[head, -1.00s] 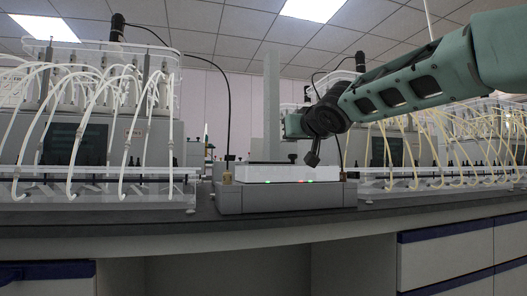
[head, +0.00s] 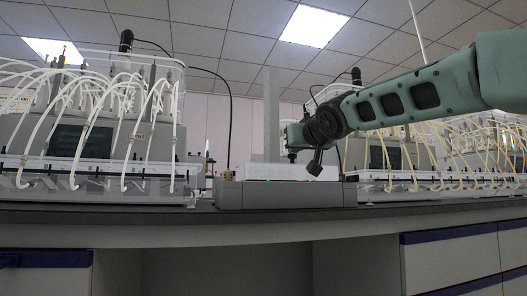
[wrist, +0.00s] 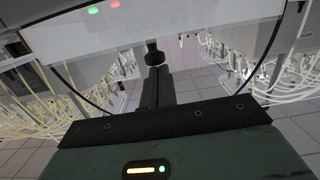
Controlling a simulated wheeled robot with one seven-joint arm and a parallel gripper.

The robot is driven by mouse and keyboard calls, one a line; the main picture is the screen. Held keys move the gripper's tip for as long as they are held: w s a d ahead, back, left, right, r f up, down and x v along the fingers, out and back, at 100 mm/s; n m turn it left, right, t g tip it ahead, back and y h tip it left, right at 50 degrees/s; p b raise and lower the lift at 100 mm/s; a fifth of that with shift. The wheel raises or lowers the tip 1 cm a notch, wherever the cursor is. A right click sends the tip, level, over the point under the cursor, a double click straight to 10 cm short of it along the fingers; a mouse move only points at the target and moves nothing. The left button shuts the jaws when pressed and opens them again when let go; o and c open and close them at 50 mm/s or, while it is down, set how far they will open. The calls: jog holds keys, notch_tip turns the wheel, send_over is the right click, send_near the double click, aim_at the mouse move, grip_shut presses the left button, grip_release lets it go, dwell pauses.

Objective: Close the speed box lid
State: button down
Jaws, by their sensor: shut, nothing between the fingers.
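The speed box (head: 285,195) sits on the counter in the middle of the head view, a grey base with a white upper part. A tall pale upright panel (head: 271,115) rises behind its front; I cannot tell whether it is the lid. The white face (wrist: 150,20) with green and red lights fills the top of that view. In the head view my gripper is above the box, its fingertips not clearly visible.
Reactor racks with many tubes stand left (head: 95,125) and right (head: 450,145) of the box. A black cable (head: 230,110) arches down behind the box on its left. Drawers (head: 455,262) lie under the counter (head: 270,225) at right.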

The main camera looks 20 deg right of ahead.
jog(key=shift+w+f, duration=0.15)
jog(key=shift+f, duration=0.8)
notch_tip(320, 180, up, 6)
jog(key=p, duration=0.4)
jog(key=s+f+b, duration=0.3)
jog(key=s+f, duration=0.1)
jog(key=s, duration=0.6)
